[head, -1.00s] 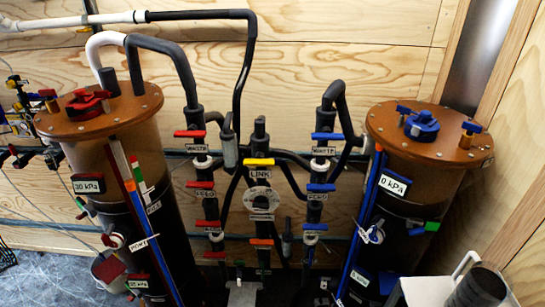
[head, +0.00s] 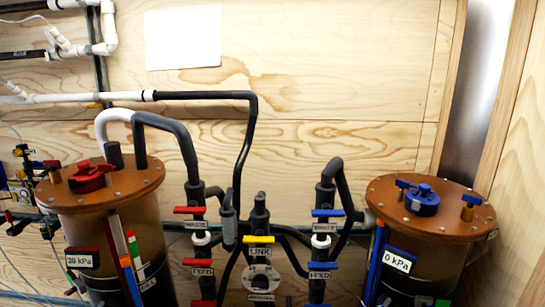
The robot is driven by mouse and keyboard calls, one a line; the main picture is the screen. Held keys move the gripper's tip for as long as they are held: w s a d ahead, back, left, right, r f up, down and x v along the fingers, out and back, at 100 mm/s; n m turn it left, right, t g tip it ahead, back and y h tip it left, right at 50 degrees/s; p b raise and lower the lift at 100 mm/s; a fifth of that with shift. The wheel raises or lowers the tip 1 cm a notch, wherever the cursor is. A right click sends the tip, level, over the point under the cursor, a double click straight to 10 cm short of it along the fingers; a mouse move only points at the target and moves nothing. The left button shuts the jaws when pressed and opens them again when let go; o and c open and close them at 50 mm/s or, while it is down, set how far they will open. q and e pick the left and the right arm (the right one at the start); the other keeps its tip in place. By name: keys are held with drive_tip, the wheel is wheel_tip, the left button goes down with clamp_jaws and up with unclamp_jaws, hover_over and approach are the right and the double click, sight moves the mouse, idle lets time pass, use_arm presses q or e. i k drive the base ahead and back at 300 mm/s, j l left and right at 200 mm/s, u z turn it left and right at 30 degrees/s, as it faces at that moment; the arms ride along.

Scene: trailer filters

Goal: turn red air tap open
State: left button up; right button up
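The red-marked filter tank (head: 140,190) stands at the left with a brown lid. A small tap with a red handle (head: 52,164) sits on the lid's left side, beside a larger red knob (head: 90,176). I see no readable air label, so I cannot tell for sure which red tap is the air tap. More red handles show on the pipes, at a waste tap (head: 187,210) and a feed tap (head: 203,262). Neither of my grippers is in view.
A blue-marked tank (head: 428,232) stands at the right, reading 0 kPa; the left tank's label (head: 78,261) appears to read 30 kPa. Black pipes with a yellow link tap (head: 258,240) fill the space between. A blank white sheet (head: 183,38) hangs on the wooden wall.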

sight(52, 165)
drive_tip(key=u, duration=1.25)
drive_tip(key=i+j+z, duration=0.3)
drive_tip(key=i+j, duration=0.5)
drive_tip(key=i, duration=0.15)
drive_tip(key=i+j+z, duration=0.35)
drive_tip(key=i+j, duration=0.5)
drive_tip(key=j, duration=0.2)
